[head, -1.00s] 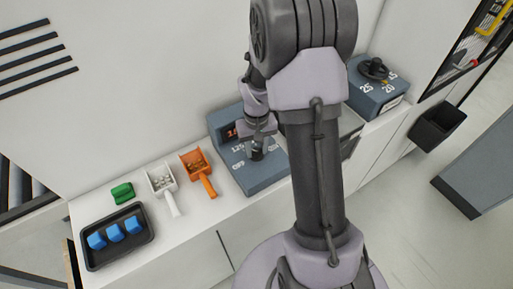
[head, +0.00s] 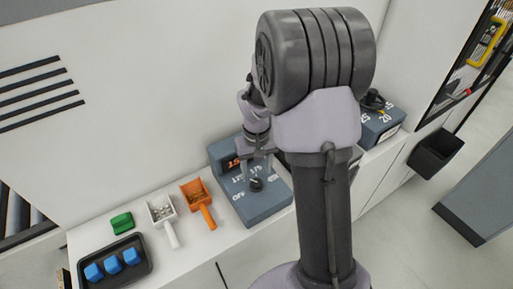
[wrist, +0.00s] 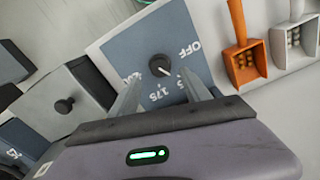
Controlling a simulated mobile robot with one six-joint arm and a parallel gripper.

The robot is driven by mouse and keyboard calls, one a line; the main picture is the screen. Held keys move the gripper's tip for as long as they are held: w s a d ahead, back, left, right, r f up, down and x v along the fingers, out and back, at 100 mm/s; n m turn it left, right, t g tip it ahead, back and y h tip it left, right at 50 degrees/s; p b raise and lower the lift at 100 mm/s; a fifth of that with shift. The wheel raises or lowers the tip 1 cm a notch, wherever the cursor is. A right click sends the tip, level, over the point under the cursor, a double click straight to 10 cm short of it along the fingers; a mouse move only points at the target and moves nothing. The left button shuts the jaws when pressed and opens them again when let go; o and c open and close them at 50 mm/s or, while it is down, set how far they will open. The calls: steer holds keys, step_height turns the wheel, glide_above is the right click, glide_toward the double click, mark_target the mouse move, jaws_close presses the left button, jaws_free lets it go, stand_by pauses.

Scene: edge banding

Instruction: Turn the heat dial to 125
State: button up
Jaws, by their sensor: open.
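The heat dial (head: 256,184) is a round black knob on the sloped top of a blue-grey control box (head: 262,210). In the wrist view the dial (wrist: 159,66) shows whole, with its white pointer mark toward the lower right, between OFF and 175. That side points at a label partly hidden by a finger, which the head view places as 125. My gripper (head: 257,168) is open and empty above the dial. In the wrist view the fingers of my gripper (wrist: 160,80) stand apart on either side below the dial, not touching it.
A red-lit display (head: 232,163) is on the box's raised back. Left of the box are an orange scoop (head: 196,194), a white scoop (head: 163,212), a green block (head: 122,223) and a black tray (head: 140,272) with blue blocks. Another dial box (head: 380,128) stands to the right.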

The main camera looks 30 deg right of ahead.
mark_target(256, 182)
step_height(256, 182, up, 12)
steer(key=p, duration=0.2)
steer(key=shift+f, duration=0.15)
